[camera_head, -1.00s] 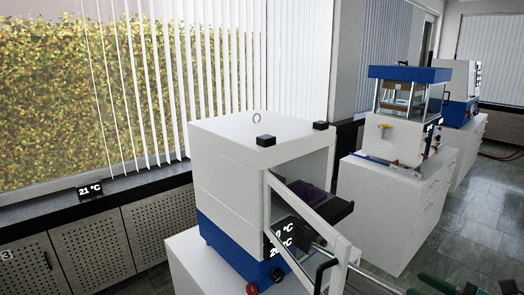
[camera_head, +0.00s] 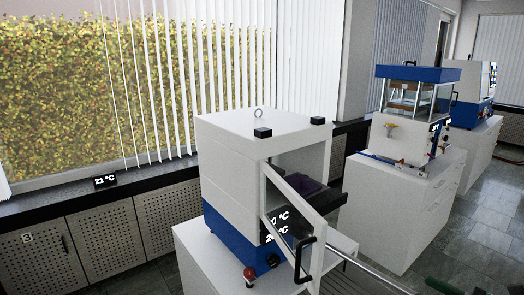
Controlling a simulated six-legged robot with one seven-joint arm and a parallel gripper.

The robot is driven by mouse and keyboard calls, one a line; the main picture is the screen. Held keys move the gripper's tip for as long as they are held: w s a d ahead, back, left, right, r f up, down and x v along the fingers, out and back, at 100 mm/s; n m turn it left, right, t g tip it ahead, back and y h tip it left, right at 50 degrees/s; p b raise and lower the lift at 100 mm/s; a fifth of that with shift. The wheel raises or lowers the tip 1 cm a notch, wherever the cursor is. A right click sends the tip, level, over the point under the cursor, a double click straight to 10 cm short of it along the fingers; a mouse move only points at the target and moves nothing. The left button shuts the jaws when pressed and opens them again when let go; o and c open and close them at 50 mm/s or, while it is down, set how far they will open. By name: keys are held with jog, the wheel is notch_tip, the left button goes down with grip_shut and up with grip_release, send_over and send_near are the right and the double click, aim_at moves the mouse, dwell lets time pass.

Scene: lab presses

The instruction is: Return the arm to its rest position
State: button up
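No gripper fingers can be made out in the head view. A thin grey metal rod (camera_head: 372,272) slants in from the lower right edge towards the near press; I cannot tell whether it is part of my arm. A blurred dark green shape (camera_head: 446,286) is cut off at the bottom right corner. The near press (camera_head: 233,165) is a white box with a blue base. Its framed door (camera_head: 289,217) stands open, with a black handle (camera_head: 299,262) on its free edge. A dark tray-like part (camera_head: 313,189) shows inside the opening.
The near press stands on a white cabinet (camera_head: 190,255). A second blue-and-white press (camera_head: 405,125) stands on its own cabinet (camera_head: 405,215), with another machine (camera_head: 473,90) behind it. Grey floor (camera_head: 470,240) is clear at right.

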jog(key=s+a+f+n+g+h, duration=0.1)
jog(key=s+a+f+n+g, duration=0.1)
jog(key=a+n+g, duration=0.45)
jog(key=s+a+f+n+g+h, duration=0.15)
jog(key=a+n+g, duration=0.25)
jog(key=a+n, duration=0.5)
jog(key=s+a+r+n+t+h, duration=0.2)
jog(key=n+h, duration=0.6)
jog(key=n, duration=0.4)
jog(key=s+a+r, duration=0.1)
jog(key=a+r, duration=0.1)
jog(key=a, duration=0.1)
jog(key=shift+s+n, duration=0.2)
jog(key=shift+n, duration=0.15)
